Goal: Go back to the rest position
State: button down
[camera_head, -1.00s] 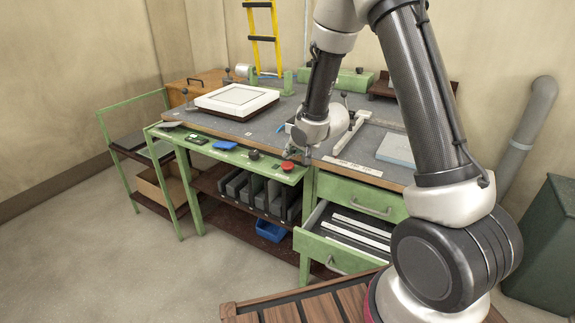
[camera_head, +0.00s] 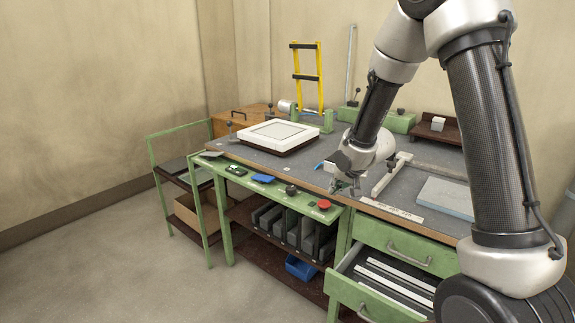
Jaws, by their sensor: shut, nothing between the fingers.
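My gripper (camera_head: 343,184) is shut and empty. It points down just above the front edge of the workbench (camera_head: 290,173), close to the right end of the green control rail (camera_head: 262,189). My arm comes down to it from the upper right and hides part of the bench's back right. A white square frame (camera_head: 278,134) lies on a dark base on the bench, left of my gripper and apart from it.
The drawer (camera_head: 365,307) below the bench stands open, with white strips inside. A red button (camera_head: 324,204) and a dark knob (camera_head: 291,190) stand up from the rail. A pale blue block (camera_head: 446,197) lies right. Floor at left is clear.

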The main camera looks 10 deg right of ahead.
jog(key=s+d+r+n+g+h, duration=0.1)
jog(key=s+d+n+g+h, duration=0.35)
jog(key=s, duration=0.85)
jog(key=s+d+r+t+y, duration=0.1)
jog(key=s+d+r, duration=0.3)
jog(key=s+r, duration=0.5)
jog(key=s+d+r+m+t+y, duration=0.1)
jog(key=s+d+r, duration=0.2)
jog(key=s+r, duration=0.7)
jog(key=s, duration=0.3)
jog(key=shift+d+r, duration=0.25)
jog(key=shift+d, duration=0.15)
jog(key=shift+d, duration=0.1)
